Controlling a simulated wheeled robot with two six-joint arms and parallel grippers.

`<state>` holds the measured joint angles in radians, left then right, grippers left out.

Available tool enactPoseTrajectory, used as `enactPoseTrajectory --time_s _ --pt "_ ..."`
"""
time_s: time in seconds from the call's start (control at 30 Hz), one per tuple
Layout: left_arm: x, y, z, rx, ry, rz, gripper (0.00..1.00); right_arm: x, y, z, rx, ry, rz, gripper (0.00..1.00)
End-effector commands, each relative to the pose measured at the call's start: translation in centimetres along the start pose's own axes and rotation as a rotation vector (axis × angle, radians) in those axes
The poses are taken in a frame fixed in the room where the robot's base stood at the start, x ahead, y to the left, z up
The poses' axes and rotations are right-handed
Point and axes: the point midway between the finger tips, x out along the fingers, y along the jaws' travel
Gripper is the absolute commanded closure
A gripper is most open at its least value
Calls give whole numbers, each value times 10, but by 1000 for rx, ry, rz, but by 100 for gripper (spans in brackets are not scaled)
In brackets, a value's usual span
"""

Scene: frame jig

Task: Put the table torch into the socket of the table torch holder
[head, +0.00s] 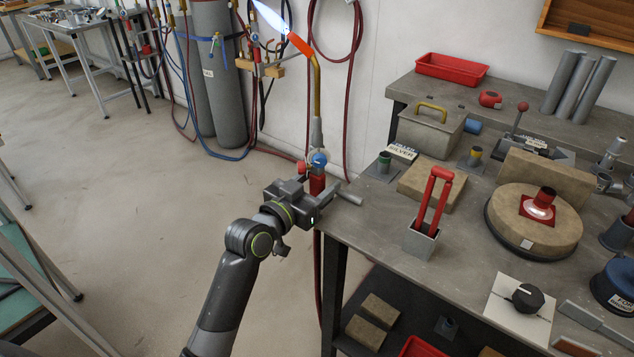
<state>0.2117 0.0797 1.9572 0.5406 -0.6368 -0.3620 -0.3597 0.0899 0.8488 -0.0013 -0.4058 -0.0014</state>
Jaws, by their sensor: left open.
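The table torch (317,105) stands upright at the left rear corner of the bench. It has a red body, red and blue knobs, a brass neck and an orange tip, with a blue-white flame pointing up and left. My left gripper (332,190) is open at the torch's red lower body (317,184), with a finger reaching right past it. The torch's lower end is hidden behind the gripper. I cannot make out the torch holder or its socket; whether the torch sits in it cannot be told. My right gripper is out of view.
The grey bench (372,228) carries a grey cup with red-handled tongs (420,241), a round brick turntable (530,228), a brick (432,185) and a lidded box (428,133). Gas cylinders (218,80) and hoses stand behind on the left. Open floor lies left of the bench.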

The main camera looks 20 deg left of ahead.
Motion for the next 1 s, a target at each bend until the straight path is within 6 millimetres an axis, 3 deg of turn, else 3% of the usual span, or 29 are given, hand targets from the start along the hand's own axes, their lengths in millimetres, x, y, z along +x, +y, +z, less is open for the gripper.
enactPoseTrajectory --time_s 0.2,0.27,0.37,0.8,1.0 --pt "0 0 2 0 -5 0 46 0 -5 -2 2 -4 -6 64" --pt "0 0 2 0 -4 0 46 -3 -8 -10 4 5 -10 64" --pt "-18 -1 2 2 -4 -2 46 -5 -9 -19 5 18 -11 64" --pt "-117 0 2 3 -4 0 46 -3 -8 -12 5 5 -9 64" --pt "-152 0 1 3 -5 0 46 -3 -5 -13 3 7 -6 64"
